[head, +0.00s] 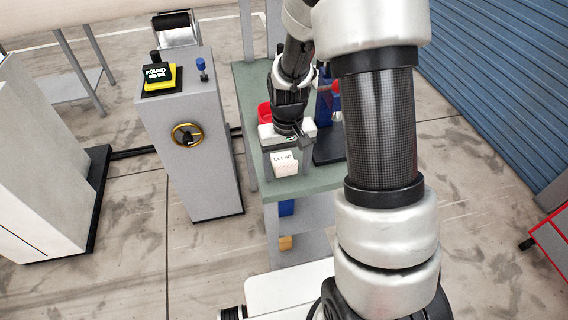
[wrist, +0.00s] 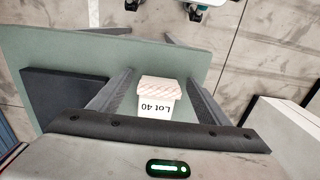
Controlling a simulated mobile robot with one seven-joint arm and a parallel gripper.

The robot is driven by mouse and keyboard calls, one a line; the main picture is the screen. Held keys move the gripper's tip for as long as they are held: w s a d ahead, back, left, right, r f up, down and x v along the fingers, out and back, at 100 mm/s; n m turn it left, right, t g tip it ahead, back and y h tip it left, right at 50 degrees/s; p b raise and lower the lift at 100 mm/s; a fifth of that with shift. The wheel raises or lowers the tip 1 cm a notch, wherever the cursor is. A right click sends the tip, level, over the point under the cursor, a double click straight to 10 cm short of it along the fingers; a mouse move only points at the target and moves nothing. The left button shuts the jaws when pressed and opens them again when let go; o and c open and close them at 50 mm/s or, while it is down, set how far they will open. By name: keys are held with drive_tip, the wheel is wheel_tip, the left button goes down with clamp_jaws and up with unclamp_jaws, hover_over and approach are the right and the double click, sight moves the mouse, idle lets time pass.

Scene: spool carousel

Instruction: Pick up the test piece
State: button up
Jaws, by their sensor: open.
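A small white block labelled "Lot 40" (head: 285,164), with reddish marks on one face, sits on the green bench top (head: 325,178) near its front edge. It is the only thing in view that looks like the test piece. My gripper (head: 287,150) is just above and behind it in the head view. In the wrist view the block (wrist: 157,99) shows between the two dark fingers of my gripper (wrist: 160,79). The fingers are apart, with a gap on each side of the block. I cannot tell how far down they reach beside it.
A grey pedestal (head: 190,133) with a yellow handwheel (head: 187,135) stands left of the bench. A blue shutter (head: 500,80) is at right.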

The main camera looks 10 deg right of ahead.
drive_tip(key=c, duration=1.2)
